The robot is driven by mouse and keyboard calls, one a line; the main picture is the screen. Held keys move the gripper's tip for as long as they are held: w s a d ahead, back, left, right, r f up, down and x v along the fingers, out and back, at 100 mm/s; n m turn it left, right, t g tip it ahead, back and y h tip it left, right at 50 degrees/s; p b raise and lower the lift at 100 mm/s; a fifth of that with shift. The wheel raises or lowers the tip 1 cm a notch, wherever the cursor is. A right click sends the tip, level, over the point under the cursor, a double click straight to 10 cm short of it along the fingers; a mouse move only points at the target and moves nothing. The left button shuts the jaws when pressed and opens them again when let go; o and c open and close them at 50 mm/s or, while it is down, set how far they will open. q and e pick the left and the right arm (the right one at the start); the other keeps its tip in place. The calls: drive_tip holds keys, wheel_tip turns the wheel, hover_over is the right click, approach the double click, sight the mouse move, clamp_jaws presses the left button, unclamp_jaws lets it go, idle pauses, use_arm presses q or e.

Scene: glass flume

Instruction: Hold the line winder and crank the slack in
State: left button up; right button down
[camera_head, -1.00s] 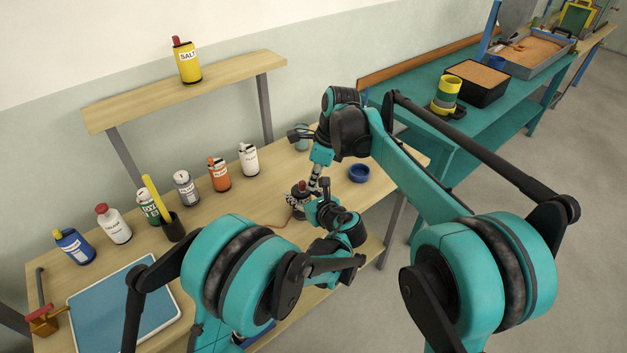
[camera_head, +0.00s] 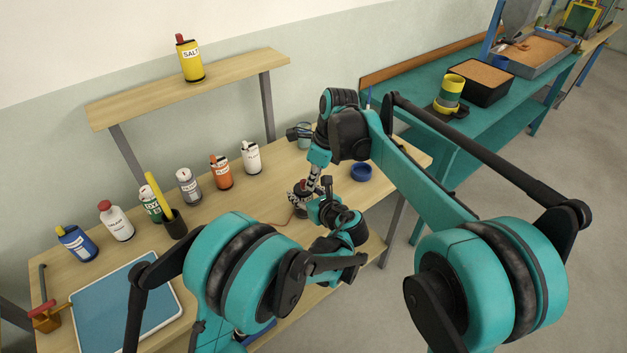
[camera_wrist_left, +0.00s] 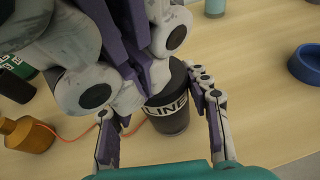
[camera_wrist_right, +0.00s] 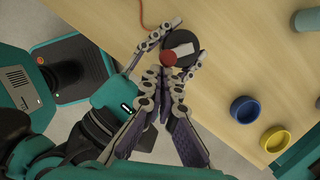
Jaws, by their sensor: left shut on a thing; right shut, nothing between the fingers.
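The line winder is a dark round drum with a white LINE label; it shows in the left wrist view (camera_wrist_left: 168,118) and on the wooden table in the head view (camera_head: 300,193). My left gripper (camera_wrist_left: 160,118) is shut around its sides. In the right wrist view the winder's top (camera_wrist_right: 181,47) carries a pale crank bar and a red knob (camera_wrist_right: 168,58). My right gripper (camera_wrist_right: 165,75) is shut and empty, its fingertips right beside the knob; I cannot tell whether they touch. An orange line (camera_wrist_right: 139,14) runs from the winder. My right fingers partly hide the winder in the left wrist view.
A blue bowl (camera_head: 361,172) stands right of the winder. Several labelled bottles and a dark cup (camera_head: 175,224) line the table's back left. A blue-topped tray (camera_head: 125,305) lies at front left. A teal bench (camera_head: 440,140) stands at right.

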drive_tip(key=shift+a, duration=0.15)
drive_tip(key=shift+m, duration=0.4)
drive_tip(key=a, duration=0.5)
drive_tip(key=shift+w+a, duration=0.25)
drive_tip(key=shift+w, duration=0.05)
drive_tip(key=shift+d, duration=0.1)
idle(1.4)
